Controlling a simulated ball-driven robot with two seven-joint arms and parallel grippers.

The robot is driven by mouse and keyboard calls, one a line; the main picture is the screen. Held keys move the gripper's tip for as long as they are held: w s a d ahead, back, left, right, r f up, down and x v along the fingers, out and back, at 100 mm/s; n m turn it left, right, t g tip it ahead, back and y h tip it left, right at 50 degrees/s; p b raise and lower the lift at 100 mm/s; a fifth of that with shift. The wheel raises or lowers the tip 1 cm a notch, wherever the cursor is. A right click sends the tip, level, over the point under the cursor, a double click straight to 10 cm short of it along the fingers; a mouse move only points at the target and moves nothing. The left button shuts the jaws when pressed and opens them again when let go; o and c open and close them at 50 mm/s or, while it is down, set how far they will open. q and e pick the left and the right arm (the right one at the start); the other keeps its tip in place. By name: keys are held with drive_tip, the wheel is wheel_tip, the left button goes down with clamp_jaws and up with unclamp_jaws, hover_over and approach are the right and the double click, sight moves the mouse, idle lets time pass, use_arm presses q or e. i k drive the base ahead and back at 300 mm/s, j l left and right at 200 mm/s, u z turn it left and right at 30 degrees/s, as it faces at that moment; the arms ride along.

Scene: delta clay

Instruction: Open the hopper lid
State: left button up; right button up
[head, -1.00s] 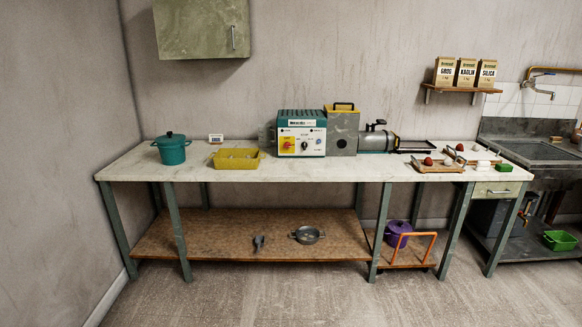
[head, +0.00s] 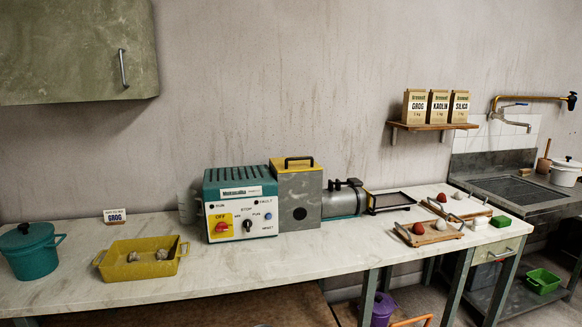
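The machine stands at the middle of the worktop (head: 330,250). Its teal control box (head: 239,188) has a red knob on a yellow OFF plate, a black selector and small lamps. To its right is the grey hopper (head: 297,205), with a yellow lid (head: 291,165) on top that carries a black handle (head: 299,160). The lid lies flat and closed on the hopper. A grey barrel (head: 343,203) with a black clamp on top extends right from the hopper. Neither of my grippers is in view.
A yellow tray (head: 106,266) with grey lumps and a teal pot (head: 30,265) stand at left. Wooden boards with red and pale lumps (head: 427,240) lie at right. A green cabinet (head: 76,98) hangs upper left. The worktop's front strip before the machine is clear.

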sight(295, 159)
drive_tip(key=i+u, duration=0.15)
drive_tip(key=u, duration=0.6)
drive_tip(key=i+l+u, duration=0.1)
drive_tip(key=l+u, duration=0.65)
drive_tip(key=l, duration=0.25)
drive_tip(key=l+u, duration=0.4)
drive_tip(key=i+l, duration=0.05)
drive_tip(key=l, duration=0.05)
